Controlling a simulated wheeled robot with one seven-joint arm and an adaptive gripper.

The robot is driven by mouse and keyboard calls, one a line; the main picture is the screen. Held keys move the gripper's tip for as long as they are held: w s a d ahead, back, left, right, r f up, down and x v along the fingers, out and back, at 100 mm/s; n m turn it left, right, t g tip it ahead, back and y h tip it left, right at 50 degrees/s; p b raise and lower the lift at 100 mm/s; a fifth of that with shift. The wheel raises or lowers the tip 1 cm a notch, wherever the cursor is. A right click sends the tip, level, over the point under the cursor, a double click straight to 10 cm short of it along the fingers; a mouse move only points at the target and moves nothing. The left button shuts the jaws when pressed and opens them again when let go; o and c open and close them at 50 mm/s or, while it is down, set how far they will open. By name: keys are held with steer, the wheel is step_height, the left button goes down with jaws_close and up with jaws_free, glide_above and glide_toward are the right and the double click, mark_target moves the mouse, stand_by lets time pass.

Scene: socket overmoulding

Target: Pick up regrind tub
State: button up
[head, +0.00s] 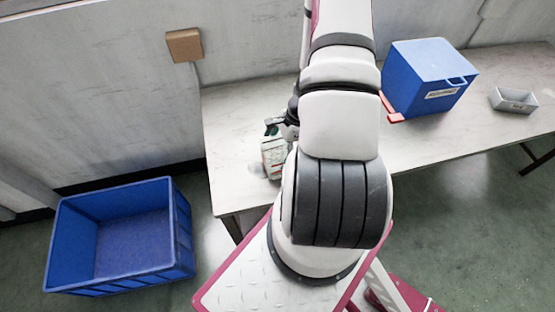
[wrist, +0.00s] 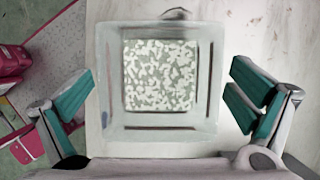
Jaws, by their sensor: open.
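The tub (wrist: 205,80) is a pale, see-through square container holding white and grey speckled bits; I take it to be the regrind tub. In the wrist view it sits on the white table between the fingers. My gripper (wrist: 162,75) is open, with one teal-padded finger on each side of the tub and a visible gap on both sides. In the head view my arm hides most of this area; part of the tub (head: 270,158) seems to show left of the arm.
A blue box (head: 425,75) with a label and a small grey tray (head: 513,100) stand on the table (head: 235,120) to the right. A red piece (head: 391,108) lies by the blue box. A large empty blue crate (head: 183,240) is on the floor at left.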

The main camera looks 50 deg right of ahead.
steer(key=c, duration=2)
steer(key=shift+c, duration=0.2)
steer(key=shift+r, duration=0.15)
steer(key=s+a+r+p, duration=0.1)
steer(key=s+a+r, duration=0.1)
steer(key=s, duration=0.5)
steer(key=s+a+r+p, duration=0.2)
steer(key=s+a, duration=0.2)
steer(key=s, duration=0.4)
steer(key=shift+a+r+p, duration=0.15)
steer(key=shift+r+p, duration=0.15)
steer(key=shift+r, duration=0.1)
steer(key=shift+w, duration=0.1)
